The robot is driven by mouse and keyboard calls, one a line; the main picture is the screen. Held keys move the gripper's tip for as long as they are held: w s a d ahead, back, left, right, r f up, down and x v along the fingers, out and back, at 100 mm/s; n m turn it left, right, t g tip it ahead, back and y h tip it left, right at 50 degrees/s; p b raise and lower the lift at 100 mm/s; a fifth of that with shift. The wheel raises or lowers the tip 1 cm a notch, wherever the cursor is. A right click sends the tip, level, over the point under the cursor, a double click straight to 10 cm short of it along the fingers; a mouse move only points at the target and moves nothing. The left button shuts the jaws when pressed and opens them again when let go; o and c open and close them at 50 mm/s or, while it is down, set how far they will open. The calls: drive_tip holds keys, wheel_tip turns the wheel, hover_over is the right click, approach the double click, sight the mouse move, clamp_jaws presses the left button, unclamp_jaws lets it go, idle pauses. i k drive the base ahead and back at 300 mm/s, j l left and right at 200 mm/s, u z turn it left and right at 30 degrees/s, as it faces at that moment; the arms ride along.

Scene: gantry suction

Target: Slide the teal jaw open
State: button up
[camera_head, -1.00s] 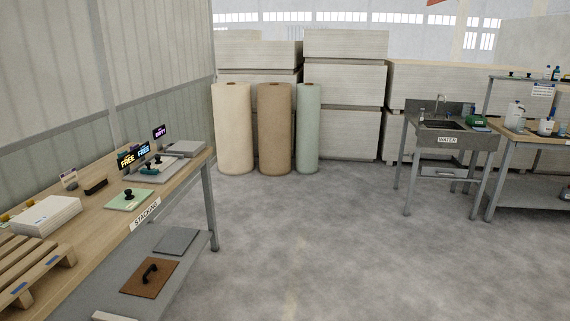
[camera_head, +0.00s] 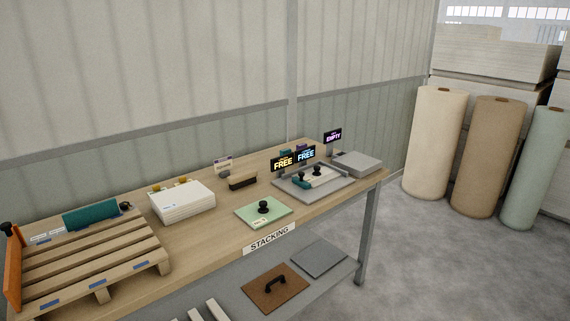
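On the grey plate (camera_head: 332,192) at the right of the bench, a teal bar-like part (camera_head: 318,180) lies with black knobs beside it. Small screens reading FREE, one yellow (camera_head: 283,163) and one blue (camera_head: 305,155), stand behind it. A second teal thing, an upright panel (camera_head: 90,217) with a black knob at its right end, stands behind the wooden pallet at the left. I cannot tell which of these is the teal jaw, nor how far any jaw is open. My gripper is not in view.
The wooden bench (camera_head: 210,232), labelled STACKING, carries the pallet (camera_head: 90,256), a white stack (camera_head: 181,201), a green plate with a black knob (camera_head: 263,212) and a grey block (camera_head: 357,163). An orange panel (camera_head: 14,268) stands left.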

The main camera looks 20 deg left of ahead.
sight(300, 180)
drive_tip(key=i+u, duration=0.25)
drive_tip(key=u, duration=0.15)
drive_tip(key=i+u, duration=0.25)
drive_tip(key=u, duration=0.15)
drive_tip(key=i+l+u, duration=0.15)
drive_tip(key=u, duration=0.25)
drive_tip(key=i+l+u, duration=0.25)
drive_tip(key=u, duration=0.15)
drive_tip(key=i+l+u, duration=0.25)
drive_tip(key=u, duration=0.15)
drive_tip(key=i+l+u, duration=0.25)
drive_tip(key=u, duration=0.25)
drive_tip(key=i+l+u, duration=0.15)
drive_tip(key=l+u, duration=0.35)
drive_tip(key=i+l+u, duration=0.1)
drive_tip(key=l+u, duration=0.2)
drive_tip(key=u, duration=0.2)
drive_tip(key=l+u, duration=0.9)
drive_tip(key=l, duration=0.25)
